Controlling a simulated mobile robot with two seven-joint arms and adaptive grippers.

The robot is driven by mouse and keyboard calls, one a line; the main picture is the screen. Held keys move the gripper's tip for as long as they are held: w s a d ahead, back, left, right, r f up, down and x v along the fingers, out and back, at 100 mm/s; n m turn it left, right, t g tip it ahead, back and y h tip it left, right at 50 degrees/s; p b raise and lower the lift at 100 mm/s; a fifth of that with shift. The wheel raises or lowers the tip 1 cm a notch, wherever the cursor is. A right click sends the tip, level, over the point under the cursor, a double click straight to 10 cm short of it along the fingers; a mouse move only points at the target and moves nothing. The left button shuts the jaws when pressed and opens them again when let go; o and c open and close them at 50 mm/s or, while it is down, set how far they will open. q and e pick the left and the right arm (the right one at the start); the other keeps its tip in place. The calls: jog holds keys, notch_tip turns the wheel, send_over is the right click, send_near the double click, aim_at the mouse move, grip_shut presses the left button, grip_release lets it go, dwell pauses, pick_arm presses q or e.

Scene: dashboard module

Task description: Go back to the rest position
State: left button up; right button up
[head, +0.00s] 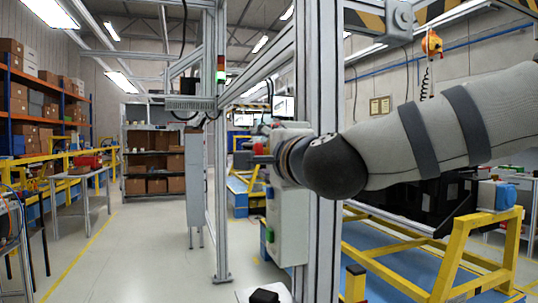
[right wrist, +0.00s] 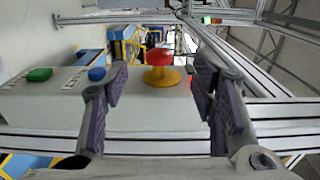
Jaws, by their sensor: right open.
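My right arm comes in from the right in the head view, and my right gripper (head: 262,157) is at a grey control box (head: 289,225) on an aluminium post. In the right wrist view my right gripper (right wrist: 160,88) is open, its two dark-padded fingers apart with nothing gripped. A red mushroom button (right wrist: 160,56) on a yellow base (right wrist: 161,77) shows in the gap between the fingers, just beyond them. I cannot tell whether a finger touches it. My left gripper is not in view.
A green button (right wrist: 39,74) and a blue button (right wrist: 97,74) sit left of the red one. The aluminium post (head: 324,80) stands close to my right arm. A yellow frame (head: 447,262) is at the right. The floor aisle (head: 140,250) at the left is clear.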

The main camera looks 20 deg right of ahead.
jog(key=shift+s, duration=1.2)
jog(key=shift+f, duration=0.1)
